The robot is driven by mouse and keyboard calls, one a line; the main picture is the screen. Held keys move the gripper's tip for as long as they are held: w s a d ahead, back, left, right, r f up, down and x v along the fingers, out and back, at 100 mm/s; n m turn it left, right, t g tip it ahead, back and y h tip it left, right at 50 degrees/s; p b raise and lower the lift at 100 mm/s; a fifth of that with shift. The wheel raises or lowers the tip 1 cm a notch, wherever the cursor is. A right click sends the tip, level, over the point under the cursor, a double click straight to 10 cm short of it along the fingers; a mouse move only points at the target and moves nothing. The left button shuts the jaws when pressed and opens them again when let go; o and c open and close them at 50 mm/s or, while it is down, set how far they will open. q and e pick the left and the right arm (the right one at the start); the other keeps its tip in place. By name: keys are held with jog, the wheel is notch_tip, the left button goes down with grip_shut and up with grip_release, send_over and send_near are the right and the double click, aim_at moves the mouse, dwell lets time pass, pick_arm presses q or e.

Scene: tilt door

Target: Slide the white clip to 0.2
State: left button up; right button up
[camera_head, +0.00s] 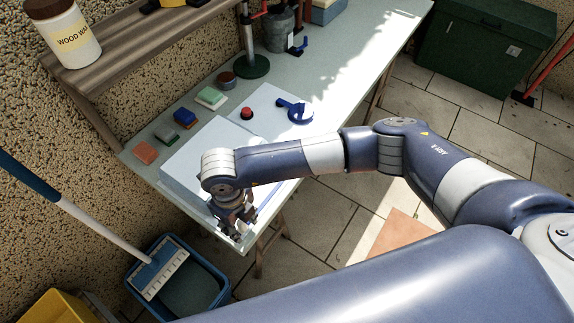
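My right gripper (238,222) points down at the near left end of the pale workbench (330,65), by the edge of a flat white panel (192,165). My forearm and wrist cover much of the panel. The gripper's fingers are small and dark, and I cannot tell whether they are open or shut. I cannot make out the white clip for certain; light-coloured parts around the fingertips are too small to tell apart. My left gripper is not in view.
A red button (246,113) and a blue curved tool (294,111) are on the bench behind my forearm. Several coloured blocks, including a green one (211,97), lie along the wall side. A blue bin (190,290) stands on the floor below the gripper, left.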

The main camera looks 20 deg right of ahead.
aim_at(240, 222)
jog(key=shift+r, duration=0.1)
jog(key=shift+d+r+p, duration=0.1)
jog(key=shift+r+p, duration=1.75)
jog(key=shift+r, duration=1.65)
jog(key=shift+w+r, duration=0.1)
notch_tip(240, 222, up, 12)
